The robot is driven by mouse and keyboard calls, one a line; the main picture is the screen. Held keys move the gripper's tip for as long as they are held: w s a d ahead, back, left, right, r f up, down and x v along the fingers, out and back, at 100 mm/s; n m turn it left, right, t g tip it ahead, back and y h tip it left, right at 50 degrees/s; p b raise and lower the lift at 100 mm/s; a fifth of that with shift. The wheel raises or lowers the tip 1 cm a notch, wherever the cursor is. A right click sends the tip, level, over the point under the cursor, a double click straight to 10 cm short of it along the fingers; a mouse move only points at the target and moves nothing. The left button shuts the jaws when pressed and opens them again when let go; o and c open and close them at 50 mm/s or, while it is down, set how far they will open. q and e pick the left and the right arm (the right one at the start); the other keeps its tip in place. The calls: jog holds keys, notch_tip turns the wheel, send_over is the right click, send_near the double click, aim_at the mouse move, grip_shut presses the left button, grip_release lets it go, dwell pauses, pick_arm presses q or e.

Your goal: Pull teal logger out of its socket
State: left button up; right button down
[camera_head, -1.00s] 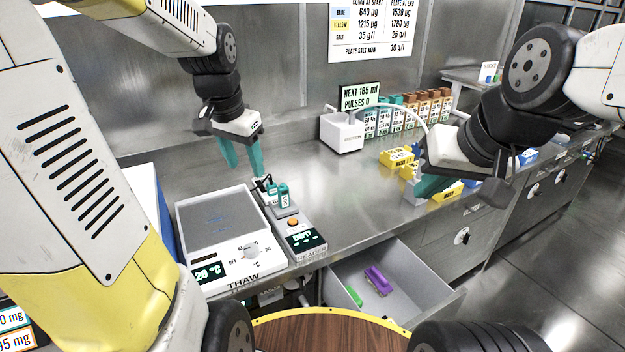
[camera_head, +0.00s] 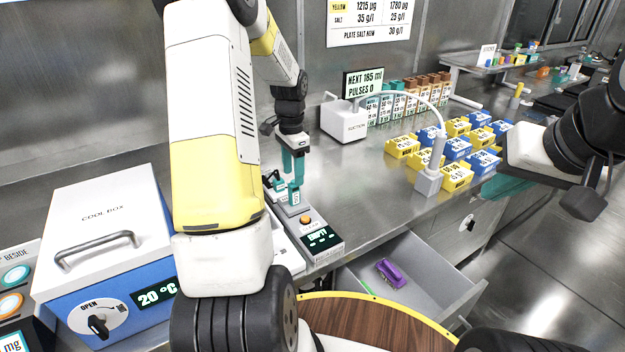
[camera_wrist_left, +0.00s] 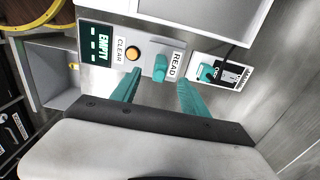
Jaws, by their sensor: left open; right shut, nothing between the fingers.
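A small teal logger (camera_head: 295,196) with a pale label stands upright at the back of the reader unit (camera_head: 322,238). In the left wrist view the teal logger (camera_wrist_left: 160,68) sits beside the READ label, between the spread fingertips of my left gripper (camera_wrist_left: 159,84). In the head view my left gripper (camera_head: 293,163) points down just above it, and its fingers partly hide it. It is open and does not grip the logger. My right gripper (camera_head: 508,187) is shut and empty at the right, over the bench's front edge.
A second teal piece (camera_wrist_left: 207,72) sits in a white holder beside the reader. A cool box (camera_head: 105,245) stands at left. A suction unit (camera_head: 345,120) and several yellow and blue blocks (camera_head: 458,150) are at right. An open drawer (camera_head: 430,270) holds a purple object (camera_head: 391,273).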

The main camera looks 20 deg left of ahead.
aim_at(294, 194)
pick_arm(q)
jog(key=shift+f, duration=4.5)
grip_shut()
jog(key=shift+r, duration=0.15)
jog(key=shift+r, duration=2.9)
